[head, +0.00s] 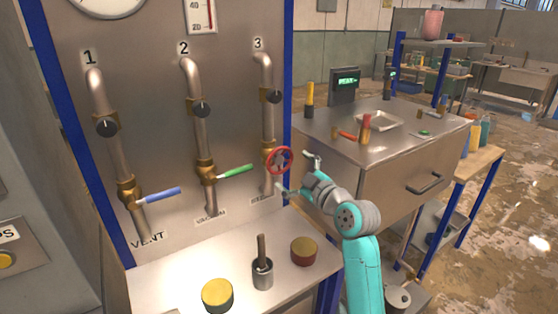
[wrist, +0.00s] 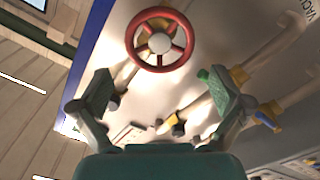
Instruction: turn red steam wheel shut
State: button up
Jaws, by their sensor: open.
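The red steam wheel (head: 279,160) sits on the brass valve of pipe 3, at the right of the steel panel. In the wrist view the red wheel (wrist: 160,40) faces me, with red spokes and a pale hub. My gripper (head: 296,174) is close to the wheel, at its lower right in the head view. In the wrist view my gripper (wrist: 165,90) is open, its two fingers spread wide. The wheel lies beyond the fingertips, between and above them in the picture. I see no contact with the wheel. Nothing is between the fingers.
The green lever (head: 236,171) on pipe 2 and the blue lever (head: 158,195) on pipe 1 are to the left. A steel cabinet (head: 385,170) stands close on the right.

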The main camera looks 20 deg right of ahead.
aim_at(280, 161)
jog(key=x, duration=0.7)
jog(key=shift+f, duration=0.1)
jog(key=c, duration=0.8)
